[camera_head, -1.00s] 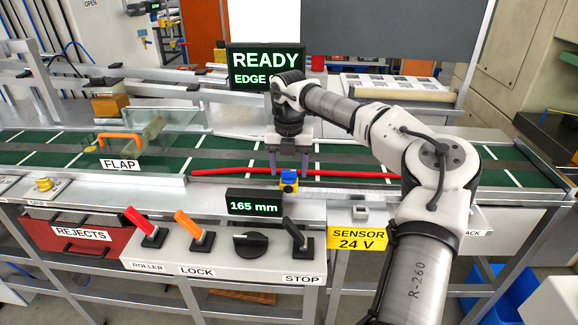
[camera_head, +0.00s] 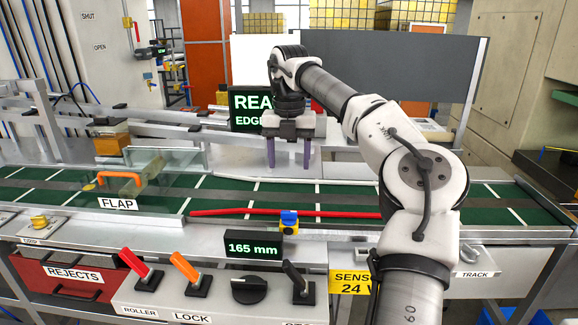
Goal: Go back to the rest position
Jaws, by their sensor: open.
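My gripper (camera_head: 288,154) points down with its two purple fingers apart and nothing between them. In the picture it stands above and behind the red rod (camera_head: 330,214) and the blue sensor block with a yellow part (camera_head: 289,220). The green conveyor belt (camera_head: 225,188) runs across below it. My arm reaches in from the lower right and hides part of the belt and of the READY display (camera_head: 248,103).
A clear guard with an orange handle, the flap (camera_head: 120,182), stands at the left. A control panel with a red lever (camera_head: 137,264), an orange lever (camera_head: 186,268), a black knob (camera_head: 249,289) and a black lever (camera_head: 297,282) is in front. A 165 mm display (camera_head: 253,247) sits above it.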

